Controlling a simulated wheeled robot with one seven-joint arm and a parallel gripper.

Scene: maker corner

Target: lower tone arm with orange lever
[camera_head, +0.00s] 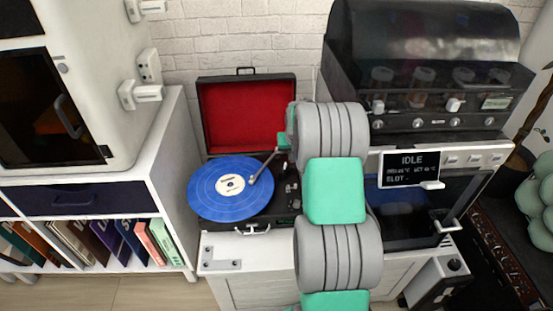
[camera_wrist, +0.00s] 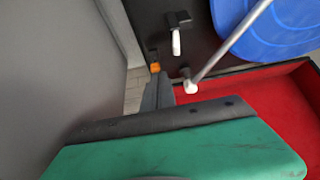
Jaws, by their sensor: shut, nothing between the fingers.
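The record player (camera_head: 282,190) stands open on a white cabinet, with a blue record (camera_head: 205,188) on it. The silver tone arm (camera_head: 264,165) reaches over the record in the head view. It also shows in the wrist view (camera_wrist: 232,42), running from a white-tipped end toward the blue record. The small orange lever (camera_wrist: 155,68) shows in the wrist view just beyond my fingertips. My gripper (camera_wrist: 157,90) is shut and empty, its dark fingers pointing at the lever. I cannot tell whether they touch it. In the head view my arm hides the player's right side and the lever.
The red-lined lid (camera_head: 247,117) stands open behind the record. A black block with a white lever (camera_wrist: 176,38) sits near the orange lever. A dark machine with a display (camera_head: 408,167) stands at right. A white shelf with books (camera_head: 90,240) is at left.

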